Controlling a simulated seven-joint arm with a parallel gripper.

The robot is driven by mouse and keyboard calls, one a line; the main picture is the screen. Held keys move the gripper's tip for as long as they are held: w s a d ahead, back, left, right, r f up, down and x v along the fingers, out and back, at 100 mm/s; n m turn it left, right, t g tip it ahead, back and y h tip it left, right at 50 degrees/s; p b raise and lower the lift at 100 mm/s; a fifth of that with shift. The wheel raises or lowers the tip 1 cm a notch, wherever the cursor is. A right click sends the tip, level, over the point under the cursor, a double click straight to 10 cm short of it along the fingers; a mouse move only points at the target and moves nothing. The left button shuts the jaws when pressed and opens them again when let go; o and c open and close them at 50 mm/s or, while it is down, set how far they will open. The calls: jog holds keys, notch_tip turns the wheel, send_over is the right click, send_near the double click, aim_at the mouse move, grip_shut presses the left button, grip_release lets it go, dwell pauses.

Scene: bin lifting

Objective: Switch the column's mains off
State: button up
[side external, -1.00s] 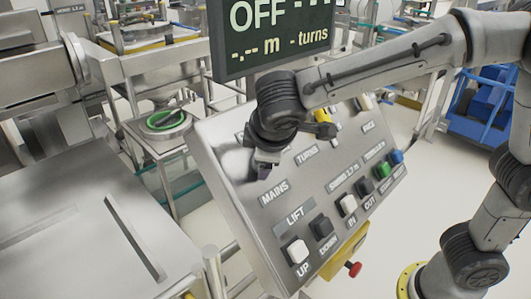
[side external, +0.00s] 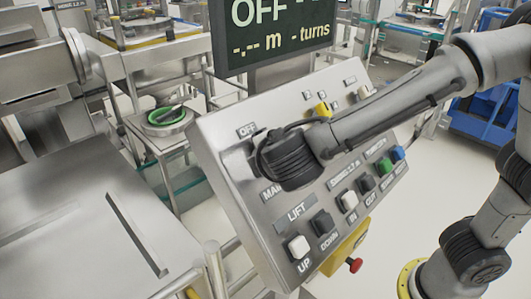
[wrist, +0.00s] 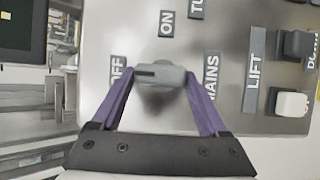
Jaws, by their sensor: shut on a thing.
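The mains knob (wrist: 172,76) is a grey rotary switch on the sloping metal panel (side external: 222,146). In the wrist view its bar lies level, between the OFF label (wrist: 117,75) and the MAINS label (wrist: 211,76). Its dark line is at the OFF end. The ON label (wrist: 167,18) is above it. My gripper (wrist: 160,74) has purple fingers, one at each end of the bar, and is shut on the knob. In the side view my wrist hides the knob and fingers. The display (side external: 275,35) reads OFF, with dashes for metres and turns.
LIFT buttons UP (side external: 298,247) and DOWN (side external: 321,222) sit close to my wrist, with more buttons to the right. A yellow knob (side external: 323,109) is farther up the panel. A red button (side external: 354,265) sticks out below the panel.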

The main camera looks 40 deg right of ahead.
jog(key=shift+r, duration=0.1)
dwell(0.4)
jog(key=o, duration=1.2)
jog(key=shift+o, duration=0.2)
jog(key=shift+s+a, duration=0.1)
jog(key=v, duration=0.7)
jog(key=shift+r, duration=0.1)
